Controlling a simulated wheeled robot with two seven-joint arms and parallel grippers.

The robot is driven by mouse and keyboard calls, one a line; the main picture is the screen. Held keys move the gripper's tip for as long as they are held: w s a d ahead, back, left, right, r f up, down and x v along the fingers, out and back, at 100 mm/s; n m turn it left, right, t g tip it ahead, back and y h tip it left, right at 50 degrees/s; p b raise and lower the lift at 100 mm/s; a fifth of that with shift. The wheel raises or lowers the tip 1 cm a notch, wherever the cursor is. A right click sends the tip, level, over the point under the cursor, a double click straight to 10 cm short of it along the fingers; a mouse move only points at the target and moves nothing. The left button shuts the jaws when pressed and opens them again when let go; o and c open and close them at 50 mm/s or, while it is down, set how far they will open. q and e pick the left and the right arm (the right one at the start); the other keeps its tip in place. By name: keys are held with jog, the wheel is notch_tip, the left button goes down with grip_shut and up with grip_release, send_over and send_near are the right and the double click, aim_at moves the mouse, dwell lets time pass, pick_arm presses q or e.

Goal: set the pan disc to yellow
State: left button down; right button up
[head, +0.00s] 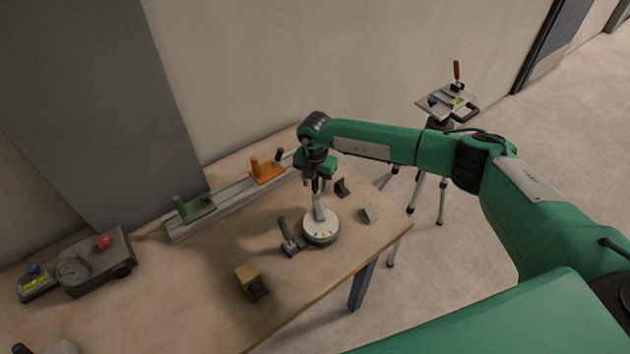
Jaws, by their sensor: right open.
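A white round disc (320,232) with small marks on its rim sits on the wooden table, near its right end. I take it for the pan disc; the colours of its marks are too small to tell apart surely. A pale upright piece (319,208) stands on it. My right gripper (319,188) points down above the disc, jaws open, close to the top of the upright piece. I cannot tell whether it touches that piece. My left gripper does not show.
A dark handled block (289,240) stands close left of the disc, small grey blocks (369,213) to its right. A yellow-brown block (251,281) is in front. A rail (230,202) with green and orange clamps lies behind. A gauge box (100,262) is left, a tripod (441,125) beyond.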

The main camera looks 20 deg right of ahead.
jog(key=shift+f, duration=0.55)
